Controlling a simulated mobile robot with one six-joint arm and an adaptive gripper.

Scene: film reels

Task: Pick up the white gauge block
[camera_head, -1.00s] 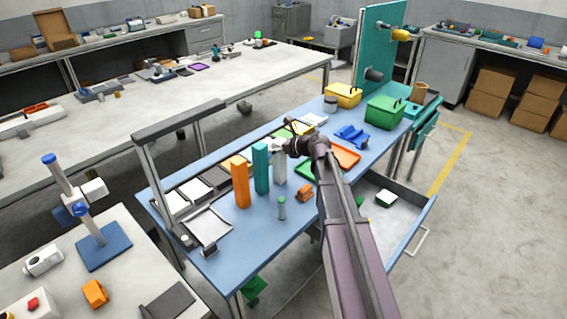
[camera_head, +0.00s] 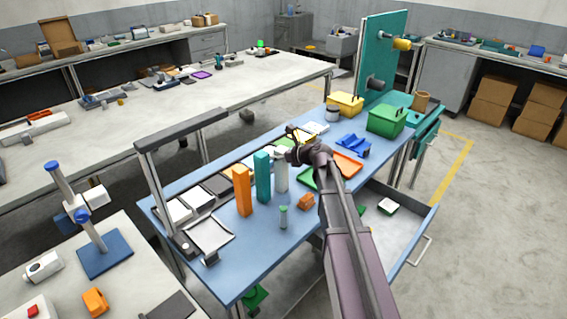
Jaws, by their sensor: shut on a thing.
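The white gauge block (camera_head: 281,178) stands upright on the blue bench, just right of the tall teal block (camera_head: 263,176). A tall orange block (camera_head: 242,190) stands left of the teal one. My gripper (camera_head: 280,151) is at the top of the white block, shut on it. My gripper hides part of the block's top. I cannot tell whether its base touches the bench.
A small grey-green post (camera_head: 283,216) and an orange piece (camera_head: 306,202) stand near the bench's front edge. Green and orange trays (camera_head: 347,164) lie to the right. An open drawer (camera_head: 402,228) juts out at the front right. A grey frame (camera_head: 180,130) rises at the left.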

